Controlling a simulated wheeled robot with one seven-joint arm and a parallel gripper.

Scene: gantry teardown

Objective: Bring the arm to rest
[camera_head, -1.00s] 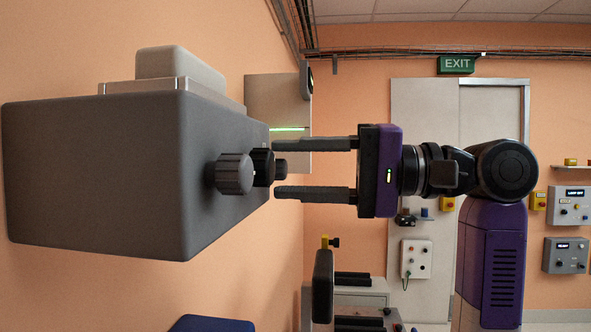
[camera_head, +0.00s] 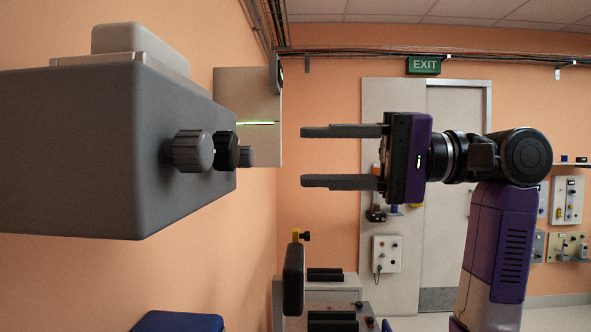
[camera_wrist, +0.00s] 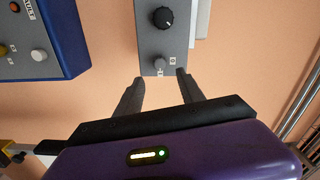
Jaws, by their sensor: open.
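My gripper (camera_head: 318,156) is open and empty in the head view, its two grey fingers pointing left. It is apart from the large grey box (camera_head: 70,150) on the left wall, with a clear gap to the knobs (camera_head: 212,150) on that box's face. In the wrist view my gripper (camera_wrist: 160,92) also shows open, its fingertips spread below a grey panel (camera_wrist: 168,30). That panel carries a black knob (camera_wrist: 162,17) and a small grey knob (camera_wrist: 159,64). Nothing is between the fingers.
A blue box (camera_wrist: 45,35) with buttons is at the upper left of the wrist view. A pale cabinet (camera_head: 248,100) hangs beyond the grey box. Lower down are a bench with black bars (camera_head: 320,290) and a blue surface (camera_head: 180,322). A door (camera_head: 455,110) stands behind.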

